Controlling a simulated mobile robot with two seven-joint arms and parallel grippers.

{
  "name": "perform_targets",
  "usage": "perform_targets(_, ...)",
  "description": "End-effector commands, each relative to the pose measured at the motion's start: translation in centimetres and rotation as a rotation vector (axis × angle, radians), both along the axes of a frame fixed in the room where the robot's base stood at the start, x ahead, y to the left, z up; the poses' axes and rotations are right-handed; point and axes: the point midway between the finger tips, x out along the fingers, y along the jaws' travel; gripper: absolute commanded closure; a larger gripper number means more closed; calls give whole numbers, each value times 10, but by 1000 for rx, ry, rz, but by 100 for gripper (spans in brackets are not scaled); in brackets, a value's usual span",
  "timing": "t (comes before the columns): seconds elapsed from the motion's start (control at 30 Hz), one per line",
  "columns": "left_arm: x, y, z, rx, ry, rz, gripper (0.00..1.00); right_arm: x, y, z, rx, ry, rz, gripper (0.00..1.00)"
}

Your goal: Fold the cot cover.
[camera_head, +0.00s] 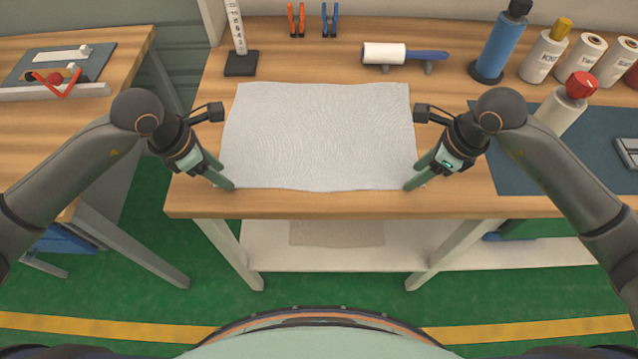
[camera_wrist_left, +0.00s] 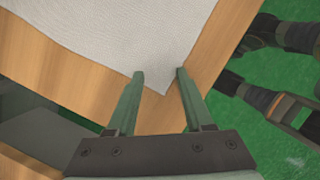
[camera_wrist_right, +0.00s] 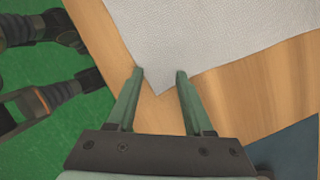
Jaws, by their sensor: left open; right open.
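The cot cover (camera_head: 318,135) is a white textured sheet lying flat and unfolded on the wooden table, its near edge close to the table's front edge. My left gripper (camera_head: 228,186) is at the cover's near left corner. In the left wrist view the open fingers (camera_wrist_left: 160,76) stand on either side of the tip of the cover's corner (camera_wrist_left: 125,40). My right gripper (camera_head: 410,186) is at the near right corner. In the right wrist view its open fingers (camera_wrist_right: 160,76) also stand on either side of the corner of the cover (camera_wrist_right: 215,35). Neither gripper is closed on the cloth.
A lint roller (camera_head: 400,54) lies behind the cover. A ruler stand (camera_head: 240,62) is at the back left, and several bottles, including a blue one (camera_head: 500,45), stand at the back right. A dark mat (camera_head: 520,175) lies to the right. Bare wood (camera_head: 320,203) runs along the front.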

Motion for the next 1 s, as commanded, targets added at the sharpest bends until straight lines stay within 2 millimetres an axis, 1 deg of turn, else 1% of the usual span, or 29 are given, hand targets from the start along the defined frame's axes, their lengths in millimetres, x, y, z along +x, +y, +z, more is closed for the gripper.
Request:
perform_targets(0.07,0,0,-1,0,2,-1,54,-1,0,-1,-1,3,0,54)
perform_targets(0.87,-1,0,-1,1,3,0,99,-1,0,-1,-1,4,0,99)
perform_targets(1.0,-1,0,-1,1,3,0,100,-1,0,-1,-1,4,0,100)
